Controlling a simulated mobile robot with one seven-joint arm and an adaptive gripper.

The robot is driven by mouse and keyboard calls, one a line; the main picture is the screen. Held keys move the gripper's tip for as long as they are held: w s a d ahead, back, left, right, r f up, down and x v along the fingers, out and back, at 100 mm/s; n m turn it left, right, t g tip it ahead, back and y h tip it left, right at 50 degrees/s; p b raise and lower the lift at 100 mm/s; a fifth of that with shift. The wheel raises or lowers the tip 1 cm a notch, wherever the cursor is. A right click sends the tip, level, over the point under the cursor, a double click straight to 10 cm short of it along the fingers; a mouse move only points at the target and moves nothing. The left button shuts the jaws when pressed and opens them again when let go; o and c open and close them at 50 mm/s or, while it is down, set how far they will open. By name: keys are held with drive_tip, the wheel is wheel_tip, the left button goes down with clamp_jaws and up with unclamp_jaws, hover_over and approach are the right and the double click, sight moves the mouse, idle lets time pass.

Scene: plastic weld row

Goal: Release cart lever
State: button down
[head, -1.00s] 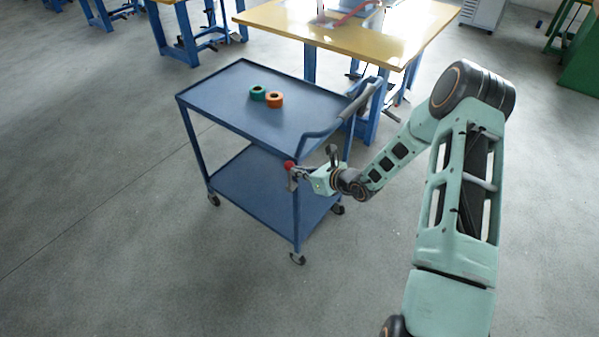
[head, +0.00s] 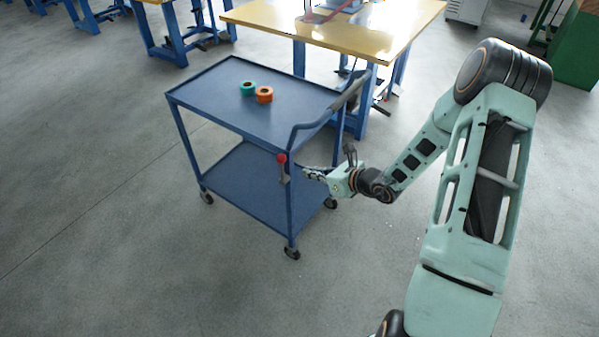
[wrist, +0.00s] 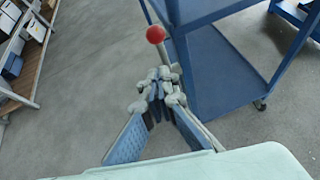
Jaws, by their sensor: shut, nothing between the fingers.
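The blue two-shelf cart (head: 205,125) stands in the middle of the head view, with a push handle (head: 345,98) on its right end. The lever with a red ball knob (head: 281,158) is at the cart's near corner post, knob upward, its grey arm below. The red knob also shows at the top of the wrist view (wrist: 155,34), beside the blue post. My gripper (head: 308,173) is just right of the lever in the head view, apart from it. In the wrist view my gripper (wrist: 157,82) has its fingertips together, empty, below the knob.
A yellow-topped table (head: 300,27) stands close behind the cart. Cart casters (head: 291,253) rest on the floor. The floor in front and left is clear.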

drive_tip(key=shift+v, duration=2.15)
drive_tip(key=shift+r, duration=0.15)
